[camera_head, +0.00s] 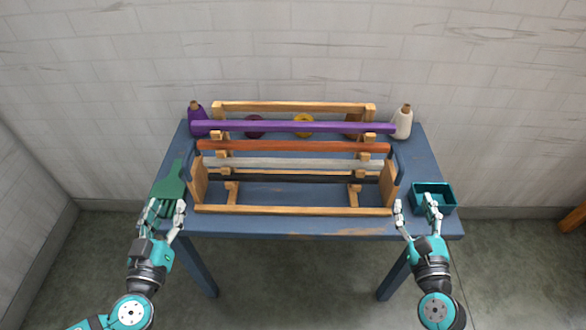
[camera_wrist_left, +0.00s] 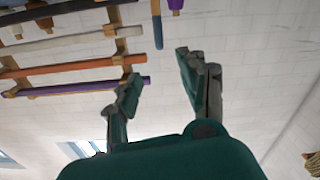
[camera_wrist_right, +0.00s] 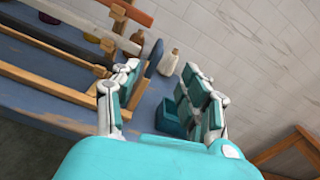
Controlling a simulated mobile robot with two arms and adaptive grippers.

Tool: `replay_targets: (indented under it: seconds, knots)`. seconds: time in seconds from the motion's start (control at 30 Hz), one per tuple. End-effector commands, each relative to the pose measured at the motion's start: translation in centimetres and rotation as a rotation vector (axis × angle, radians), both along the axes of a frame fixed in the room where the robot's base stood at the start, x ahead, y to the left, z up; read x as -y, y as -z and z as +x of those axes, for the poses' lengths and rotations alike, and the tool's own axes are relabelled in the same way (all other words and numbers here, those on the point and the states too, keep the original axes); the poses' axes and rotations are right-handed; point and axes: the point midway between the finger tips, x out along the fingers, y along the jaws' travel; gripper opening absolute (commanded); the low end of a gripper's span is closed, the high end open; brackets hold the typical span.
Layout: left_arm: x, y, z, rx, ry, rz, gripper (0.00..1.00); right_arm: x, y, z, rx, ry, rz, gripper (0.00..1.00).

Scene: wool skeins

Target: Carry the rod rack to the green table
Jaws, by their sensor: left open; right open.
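The rod rack (camera_head: 290,210) is a wooden frame holding purple, orange, white and black rods, with a dark blue handle at each end. It stands on a blue table (camera_head: 300,228) against the wall. My left gripper (camera_head: 166,208) is open and empty at the table's front left, short of the rack's left end. My right gripper (camera_head: 416,204) is open and empty near the front right, just outside the rack's right end. The right wrist view shows the rack's frame (camera_wrist_right: 45,82) left of the fingers. The left wrist view shows its rods (camera_wrist_left: 75,68). No green table is in view.
A teal open box (camera_head: 433,188) sits at the table's right, close to my right gripper. A green flat object (camera_head: 170,187) lies at the left edge. A wooden piece (camera_head: 573,219) is at far right.

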Motion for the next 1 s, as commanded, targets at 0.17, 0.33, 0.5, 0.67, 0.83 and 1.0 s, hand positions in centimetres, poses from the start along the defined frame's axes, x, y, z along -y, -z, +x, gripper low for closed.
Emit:
replay_targets:
  seconds: [0.17,0.33,0.5,0.67,0.83,1.0]
  knots:
    - [0.0,-0.1,1.3,0.004,-0.001,-0.001,0.42,0.0,0.0,1.3,0.002,0.000,-0.002,0.44]
    - [0.2,-0.2,4.3,0.006,0.000,-0.002,0.42,0.1,-0.1,4.3,0.003,0.000,-0.001,0.44]
    - [0.3,-0.2,7.8,0.005,0.000,-0.002,0.42,0.2,-0.1,7.8,0.003,-0.001,-0.001,0.44]
    - [0.4,-0.2,11.0,0.006,-0.001,-0.001,0.42,0.3,-0.1,11.0,0.002,-0.002,-0.002,0.44]
    - [0.6,-0.2,14.1,0.004,0.001,-0.002,0.42,0.4,-0.1,14.1,0.000,-0.002,-0.003,0.44]
    - [0.6,-0.1,16.3,0.002,0.001,-0.001,0.42,0.5,-0.1,16.3,-0.001,-0.002,-0.004,0.44]
